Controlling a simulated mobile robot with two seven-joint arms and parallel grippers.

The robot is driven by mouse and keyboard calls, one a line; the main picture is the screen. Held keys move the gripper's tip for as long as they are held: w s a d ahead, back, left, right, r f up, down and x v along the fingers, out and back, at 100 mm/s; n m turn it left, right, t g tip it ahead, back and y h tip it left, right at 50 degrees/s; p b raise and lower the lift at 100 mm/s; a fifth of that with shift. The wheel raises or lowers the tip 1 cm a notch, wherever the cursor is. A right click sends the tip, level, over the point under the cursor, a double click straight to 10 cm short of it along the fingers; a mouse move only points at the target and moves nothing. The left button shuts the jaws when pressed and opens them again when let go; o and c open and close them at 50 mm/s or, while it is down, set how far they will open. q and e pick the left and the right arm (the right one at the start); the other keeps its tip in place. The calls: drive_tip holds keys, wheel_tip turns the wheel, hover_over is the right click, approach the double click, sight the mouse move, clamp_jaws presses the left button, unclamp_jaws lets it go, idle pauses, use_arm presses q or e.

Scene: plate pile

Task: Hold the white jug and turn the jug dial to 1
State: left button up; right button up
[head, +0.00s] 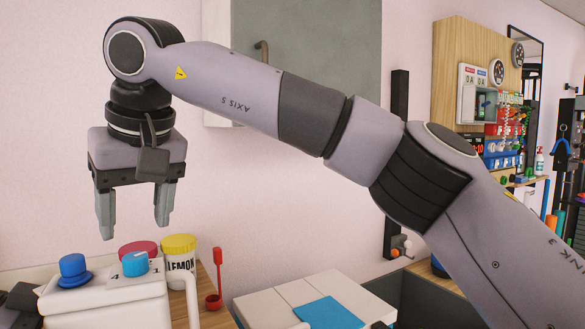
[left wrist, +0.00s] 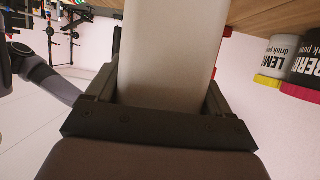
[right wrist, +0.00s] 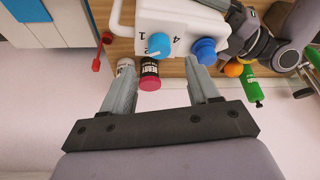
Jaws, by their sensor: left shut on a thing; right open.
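The white jug (head: 100,298) stands at the lower left of the head view. On its top are a round blue dial (head: 135,263), with a 4 and a 1 printed beside it, and a separate blue knob (head: 73,268). The dial also shows in the right wrist view (right wrist: 159,44); I cannot tell where it points. My left gripper (left wrist: 165,95) is shut on the jug, whose white body fills the space between its fingers. My right gripper (head: 134,214) is open and empty, fingers pointing down, above the dial and apart from it.
A yellow-lidded lemon jar (head: 179,253) and a pink-lidded jar (head: 139,248) stand close behind the jug. A red scoop (head: 215,280) is right of them. A white cabinet top with a blue panel (head: 318,313) is further right. An orange (right wrist: 234,69) and a green bottle (right wrist: 250,85) lie beyond.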

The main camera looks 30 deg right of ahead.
drive_tip(key=a+v, duration=0.1)
drive_tip(key=v, duration=0.5)
drive_tip(key=w+d+f+m+t+y, duration=0.1)
drive_tip(key=w+d+m+t+y, duration=0.2)
drive_tip(key=d+m+y, duration=0.8)
drive_tip(key=w+d+f+m+t+y, duration=0.2)
drive_tip(key=w+d+m+t+y, duration=0.2)
drive_tip(key=w+d+m+y, duration=0.4)
drive_tip(key=d+m+y, duration=0.3)
drive_tip(key=d+m, duration=0.3)
drive_tip(key=d, duration=0.2)
drive_tip(key=shift+d+f, duration=0.15)
drive_tip(key=shift+d, duration=0.25)
